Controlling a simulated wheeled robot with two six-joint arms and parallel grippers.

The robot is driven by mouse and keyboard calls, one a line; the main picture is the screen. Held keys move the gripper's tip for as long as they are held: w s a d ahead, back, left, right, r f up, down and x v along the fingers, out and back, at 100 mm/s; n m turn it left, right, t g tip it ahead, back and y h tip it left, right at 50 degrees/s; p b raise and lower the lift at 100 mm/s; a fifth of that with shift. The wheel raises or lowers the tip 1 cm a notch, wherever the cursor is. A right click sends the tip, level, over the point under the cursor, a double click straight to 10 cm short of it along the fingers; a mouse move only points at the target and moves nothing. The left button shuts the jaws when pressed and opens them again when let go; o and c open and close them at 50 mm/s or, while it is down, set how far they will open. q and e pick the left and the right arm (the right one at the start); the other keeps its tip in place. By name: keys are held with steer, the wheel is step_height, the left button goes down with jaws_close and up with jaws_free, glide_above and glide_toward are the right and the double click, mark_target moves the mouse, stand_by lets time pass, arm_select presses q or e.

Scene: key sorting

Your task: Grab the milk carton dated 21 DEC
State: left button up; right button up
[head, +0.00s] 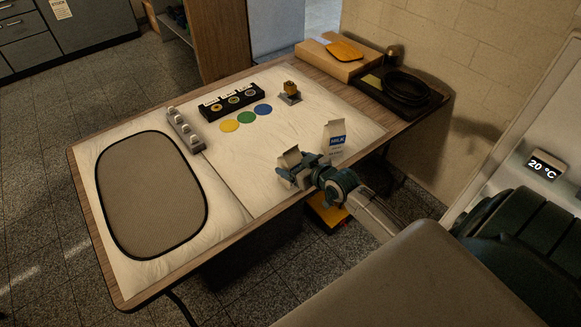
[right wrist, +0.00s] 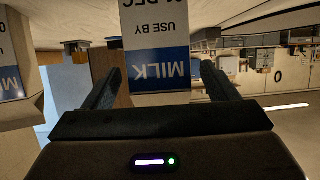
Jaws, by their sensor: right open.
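A white milk carton (right wrist: 153,30) with a blue MILK band is upside down in the right wrist view, straight ahead between my open right gripper's (right wrist: 160,75) fingers. Its print reads USE BY and DEC; the day number is cut by the top edge. In the head view this carton (head: 290,157) is partly hidden at the tip of my right gripper (head: 297,172). I cannot tell whether the fingers touch it. A second milk carton (head: 336,137) stands upright to the right; its date is too small to read. It also shows at the right wrist view's left edge (right wrist: 10,82). My left gripper is out of view.
On the table are a grey mat (head: 150,195), a small rack (head: 184,129), a black tray (head: 232,101), coloured discs (head: 246,117) and a small brown item (head: 290,92). A wooden box (head: 338,60) and dark scale-like thing (head: 400,92) stand at the back right.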

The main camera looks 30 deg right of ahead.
steer(key=shift+x, duration=1.25)
steer(key=shift+s+r, duration=0.1)
steer(key=c, duration=1.4)
steer(key=shift+c, duration=0.3)
steer(key=shift+r, duration=0.15)
